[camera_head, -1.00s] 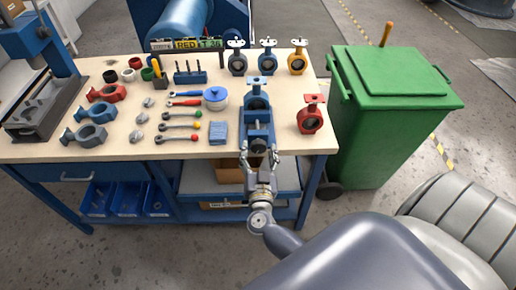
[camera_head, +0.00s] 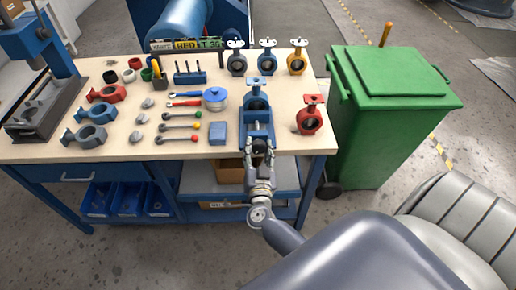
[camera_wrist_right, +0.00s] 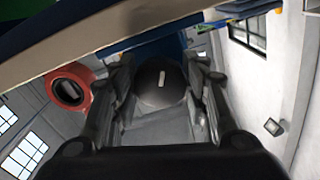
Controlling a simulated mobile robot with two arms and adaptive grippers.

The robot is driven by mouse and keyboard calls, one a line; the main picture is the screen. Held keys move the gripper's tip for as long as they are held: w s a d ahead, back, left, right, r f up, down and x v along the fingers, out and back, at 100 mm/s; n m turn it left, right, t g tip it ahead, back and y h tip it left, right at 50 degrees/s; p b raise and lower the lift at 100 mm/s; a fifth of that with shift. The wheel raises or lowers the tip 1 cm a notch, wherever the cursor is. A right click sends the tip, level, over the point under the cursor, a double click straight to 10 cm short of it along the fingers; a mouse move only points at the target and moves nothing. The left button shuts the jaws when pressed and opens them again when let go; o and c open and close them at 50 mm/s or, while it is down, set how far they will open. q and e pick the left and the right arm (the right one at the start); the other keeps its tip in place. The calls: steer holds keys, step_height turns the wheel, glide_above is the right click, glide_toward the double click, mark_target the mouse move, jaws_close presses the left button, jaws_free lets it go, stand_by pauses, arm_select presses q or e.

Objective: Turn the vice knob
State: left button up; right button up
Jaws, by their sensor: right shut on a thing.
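The blue vice (camera_head: 256,128) stands at the front edge of the workbench, with a blue butterfly valve (camera_head: 255,98) in it. The vice knob is a dark round knob (camera_wrist_right: 162,84) with a light mark on its face, in the right wrist view between my fingers. My right gripper (camera_head: 258,152) is at the front end of the vice, shut on the knob, its fingers on both sides; in the right wrist view the fingers (camera_wrist_right: 163,90) flank it. In the head view the gripper mostly hides the knob. My left gripper is in neither view.
A red valve (camera_head: 309,116) stands right of the vice. Several levers with coloured ends (camera_head: 180,127) and a blue block (camera_head: 218,133) lie to its left on the workbench (camera_head: 115,150). A green bin (camera_head: 395,110) stands right of the bench. Blue bins (camera_head: 128,199) sit below.

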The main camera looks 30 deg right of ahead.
stand_by(0.3)
steer(key=o, duration=1)
steer(key=shift+o, duration=0.2)
steer(key=shift+s, duration=0.1)
steer(key=v, duration=1.2)
